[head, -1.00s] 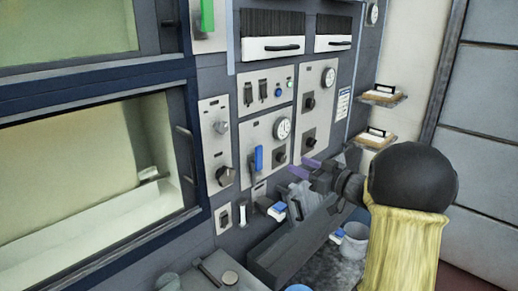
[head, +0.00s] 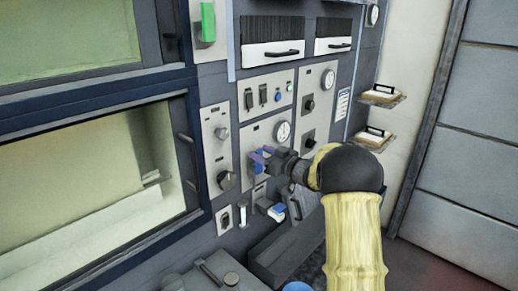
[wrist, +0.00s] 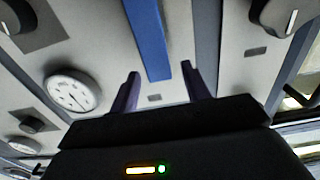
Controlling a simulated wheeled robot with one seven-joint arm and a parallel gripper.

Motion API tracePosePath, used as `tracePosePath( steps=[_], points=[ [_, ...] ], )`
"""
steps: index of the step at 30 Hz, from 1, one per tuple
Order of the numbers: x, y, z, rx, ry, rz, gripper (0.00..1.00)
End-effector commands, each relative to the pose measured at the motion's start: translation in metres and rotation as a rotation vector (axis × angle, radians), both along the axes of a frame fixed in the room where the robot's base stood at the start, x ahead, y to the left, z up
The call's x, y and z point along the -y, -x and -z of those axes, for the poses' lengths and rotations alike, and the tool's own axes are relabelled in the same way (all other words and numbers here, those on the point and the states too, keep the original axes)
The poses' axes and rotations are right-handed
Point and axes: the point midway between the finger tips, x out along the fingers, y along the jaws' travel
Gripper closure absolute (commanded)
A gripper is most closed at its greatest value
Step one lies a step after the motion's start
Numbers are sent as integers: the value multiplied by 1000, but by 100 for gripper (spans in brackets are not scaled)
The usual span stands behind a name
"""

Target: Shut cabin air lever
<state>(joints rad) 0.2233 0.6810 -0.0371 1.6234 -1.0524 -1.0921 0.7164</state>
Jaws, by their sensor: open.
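A blue lever (head: 257,168) is on the grey wall panel below the round gauge, mostly hidden behind my gripper in the head view. In the wrist view the blue lever (wrist: 148,38) is a long flat bar, its near end between the lines of my two fingers. My gripper (head: 262,154) is in front of this panel, its purple fingers open. In the wrist view my gripper (wrist: 160,72) has a clear gap between its fingertips, and neither finger visibly grips the bar. A green lever (head: 208,21) is upright higher up. I cannot read which lever is labelled cabin air.
A dial gauge (head: 282,130) and dark knobs (head: 225,180) are near the lever. A blue-and-white box (head: 271,209) is below. A windowed oven door (head: 90,180) fills the left. Small shelves (head: 380,97) jut out at right.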

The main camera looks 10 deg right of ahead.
Motion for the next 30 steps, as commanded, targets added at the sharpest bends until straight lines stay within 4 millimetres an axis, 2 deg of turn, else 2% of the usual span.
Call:
tracePosePath(
  steps=[5,14,21,30],
  points=[
    [-10,-14,-1,0,0,-1,53],
    [-11,-15,0,-1,1,0,53],
    [-11,-15,0,0,0,0,100],
    [-13,-15,0,-4,-3,-3,100]
  ],
)
